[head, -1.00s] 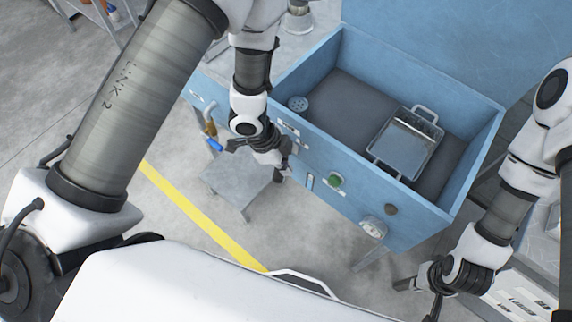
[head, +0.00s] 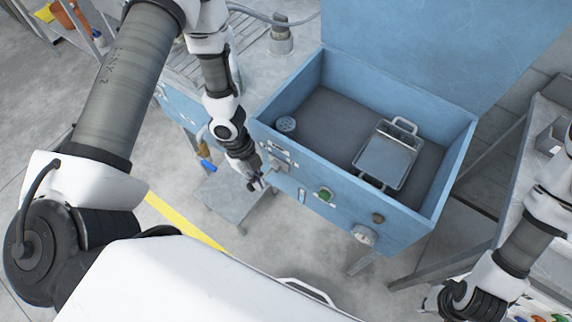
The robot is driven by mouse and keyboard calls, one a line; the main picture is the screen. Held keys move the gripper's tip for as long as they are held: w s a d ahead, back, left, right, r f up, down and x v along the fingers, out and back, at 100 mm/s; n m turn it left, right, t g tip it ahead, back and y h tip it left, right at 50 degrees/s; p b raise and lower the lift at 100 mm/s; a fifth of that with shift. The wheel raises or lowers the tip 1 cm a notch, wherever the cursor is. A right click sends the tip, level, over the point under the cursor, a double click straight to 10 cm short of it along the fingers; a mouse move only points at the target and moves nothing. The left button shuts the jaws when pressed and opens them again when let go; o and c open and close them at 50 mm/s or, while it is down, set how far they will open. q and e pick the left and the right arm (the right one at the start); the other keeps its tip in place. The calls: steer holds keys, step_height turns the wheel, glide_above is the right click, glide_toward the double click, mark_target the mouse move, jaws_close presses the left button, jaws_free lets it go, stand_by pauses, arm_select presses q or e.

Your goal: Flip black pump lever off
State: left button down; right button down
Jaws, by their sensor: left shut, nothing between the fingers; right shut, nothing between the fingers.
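The blue parts washer (head: 400,222) stands in the middle with its lid up. I cannot make out the black pump lever; the panel's left end is partly behind my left gripper. My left gripper (head: 257,186) is shut and empty, close in front of that left end; I cannot tell whether it touches.
A blue-handled valve (head: 207,165) hangs left of my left gripper. A grey step stool (head: 222,194) stands below. A workbench lies at right.

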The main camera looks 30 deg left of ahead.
arm_select(q)
steer(key=shift+a, duration=0.3)
steer(key=shift+w+a+f, duration=0.1)
steer(key=shift+a+f, duration=0.05)
steer(key=shift+a, duration=0.15)
steer(key=shift+w+d+r+p, duration=0.1)
steer(key=shift+d+r+p, duration=0.1)
steer(key=shift+d+p, duration=0.2)
steer(key=shift+w+d, duration=0.25)
steer(key=shift+d, duration=0.05)
steer(key=shift+w+d+f+p, duration=0.1)
steer(key=shift+p, duration=0.2)
arm_select(e)
steer(key=shift+a+r, duration=0.3)
steer(key=shift+r, duration=0.55)
